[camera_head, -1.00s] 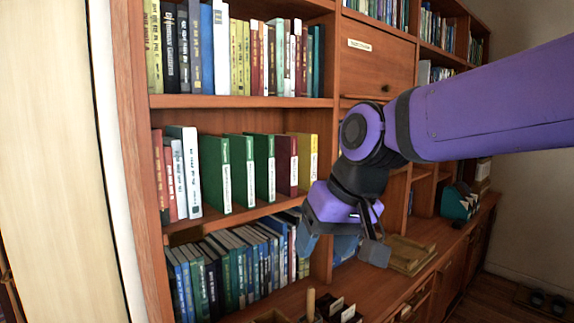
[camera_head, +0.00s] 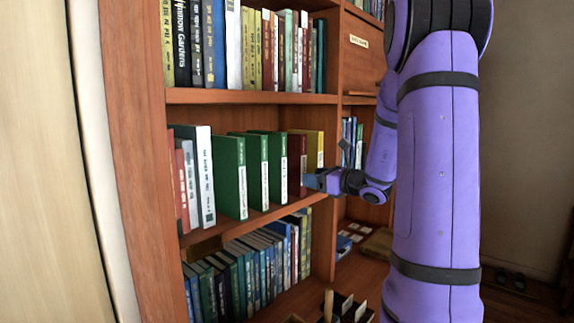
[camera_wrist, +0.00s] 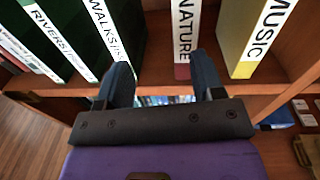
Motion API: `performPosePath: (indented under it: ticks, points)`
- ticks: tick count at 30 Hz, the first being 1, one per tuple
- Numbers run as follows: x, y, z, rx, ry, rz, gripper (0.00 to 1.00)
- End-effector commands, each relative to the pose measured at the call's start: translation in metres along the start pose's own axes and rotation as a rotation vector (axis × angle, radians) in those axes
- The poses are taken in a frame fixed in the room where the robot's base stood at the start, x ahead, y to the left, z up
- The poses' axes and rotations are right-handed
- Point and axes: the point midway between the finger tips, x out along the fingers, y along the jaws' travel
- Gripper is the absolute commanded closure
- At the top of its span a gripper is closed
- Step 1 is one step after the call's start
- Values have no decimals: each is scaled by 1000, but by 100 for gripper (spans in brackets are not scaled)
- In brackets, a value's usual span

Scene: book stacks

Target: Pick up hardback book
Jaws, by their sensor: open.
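Several hardback books stand upright on the middle shelf. In the wrist view a maroon book labelled NATURE (camera_wrist: 184,42) lies ahead of my gripper (camera_wrist: 162,75), between its two blue fingers and closer to the right one. A green book labelled WALKS (camera_wrist: 108,38) is ahead of the left finger, and a yellow book labelled MUSIC (camera_wrist: 262,38) is to the right. In the head view my gripper (camera_head: 309,181) is open and empty beside the maroon book (camera_head: 297,165). Contact with a spine cannot be told.
The middle shelf board (camera_head: 270,217) runs below these books. More green books (camera_head: 230,175) and a white book (camera_head: 204,175) stand to the left. The shelf above and the shelf below hold packed rows. An upright divider (camera_head: 325,240) stands right of the yellow book.

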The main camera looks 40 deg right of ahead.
Motion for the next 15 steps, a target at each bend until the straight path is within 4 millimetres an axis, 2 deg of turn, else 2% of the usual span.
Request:
performPosePath:
  ticks: [1,5,8,15]
  points:
    - [-4,-12,-3,28,-14,-32,38]
    - [-4,-24,-6,60,-34,-70,38]
    - [5,-26,-5,61,-35,-72,38]
    - [40,-27,-4,59,-34,-69,38]
